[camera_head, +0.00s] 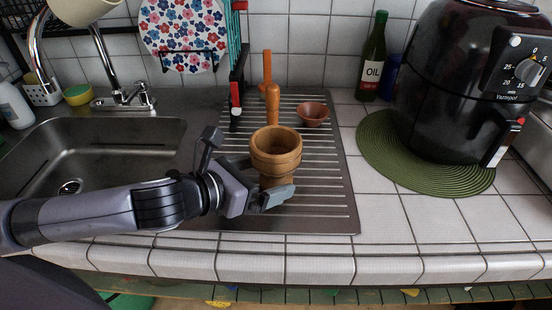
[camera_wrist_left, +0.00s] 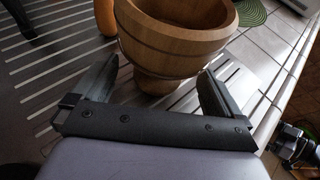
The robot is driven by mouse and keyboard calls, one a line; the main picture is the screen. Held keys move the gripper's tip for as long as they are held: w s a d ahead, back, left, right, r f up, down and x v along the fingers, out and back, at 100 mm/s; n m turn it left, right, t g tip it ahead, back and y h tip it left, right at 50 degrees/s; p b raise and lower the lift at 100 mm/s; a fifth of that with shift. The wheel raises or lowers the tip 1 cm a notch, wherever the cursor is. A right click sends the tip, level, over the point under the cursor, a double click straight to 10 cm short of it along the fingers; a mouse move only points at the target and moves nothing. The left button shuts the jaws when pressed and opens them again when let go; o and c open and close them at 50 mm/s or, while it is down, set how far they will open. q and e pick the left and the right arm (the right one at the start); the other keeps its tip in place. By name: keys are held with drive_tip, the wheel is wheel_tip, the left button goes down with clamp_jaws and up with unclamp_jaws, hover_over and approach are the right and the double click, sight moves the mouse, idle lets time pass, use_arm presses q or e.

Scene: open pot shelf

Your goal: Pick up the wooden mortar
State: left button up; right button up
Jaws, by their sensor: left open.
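The wooden mortar (camera_head: 277,150) stands upright on the ribbed steel drainboard, right of the sink. It is a light brown bowl on a narrower foot, and its inside looks empty. My left gripper (camera_head: 245,168) is open beside the mortar, low on its left and near side. In the left wrist view the mortar (camera_wrist_left: 180,40) rises just past the open fingers, its narrow foot between the fingertips (camera_wrist_left: 160,72). I cannot tell whether a finger touches it.
Behind the mortar are an orange-handled pestle (camera_head: 272,98) and a small terracotta bowl (camera_head: 312,114). An oil bottle (camera_head: 373,60) and a black air fryer (camera_head: 455,80) on a green mat (camera_head: 385,150) stand right. The sink (camera_head: 100,150) is left. White tiles between drainboard and mat are clear.

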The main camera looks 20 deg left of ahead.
use_arm(q)
drive_tip(key=shift+x, duration=1.3)
drive_tip(key=c, duration=1.4)
drive_tip(key=shift+r, duration=0.1)
